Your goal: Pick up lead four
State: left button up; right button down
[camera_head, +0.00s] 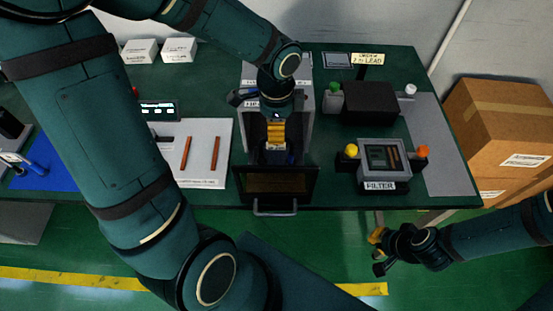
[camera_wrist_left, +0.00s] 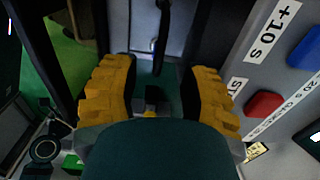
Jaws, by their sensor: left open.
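Two thin copper-brown rods, which look like leads, lie apart on a white sheet (camera_head: 204,176) in the head view: a left rod (camera_head: 186,152) and a right rod (camera_head: 214,153). I cannot tell which, if either, is lead four. My left gripper (camera_head: 277,133) is at the front of the grey microwave-like unit, above its lowered dark door (camera_head: 276,184). In the left wrist view its yellow fingers (camera_wrist_left: 160,95) are apart. A dark narrow piece (camera_wrist_left: 160,35) shows beyond them; I cannot tell what it is. My right gripper (camera_head: 378,252) is empty, fingers apart, off the table's front edge.
A filter unit (camera_head: 385,160) with yellow and orange knobs stands right on the green table. A black box (camera_head: 370,103) and order sign (camera_head: 368,60) stand behind it. A button panel (camera_wrist_left: 260,80) is close to my left gripper. Cardboard boxes (camera_head: 500,125) stand right of the table.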

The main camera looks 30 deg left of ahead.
pick_arm(q)
jog(key=shift+f+b, duration=0.8)
jog(key=shift+f, duration=2.6)
jog(key=shift+o, duration=0.3)
grip_shut()
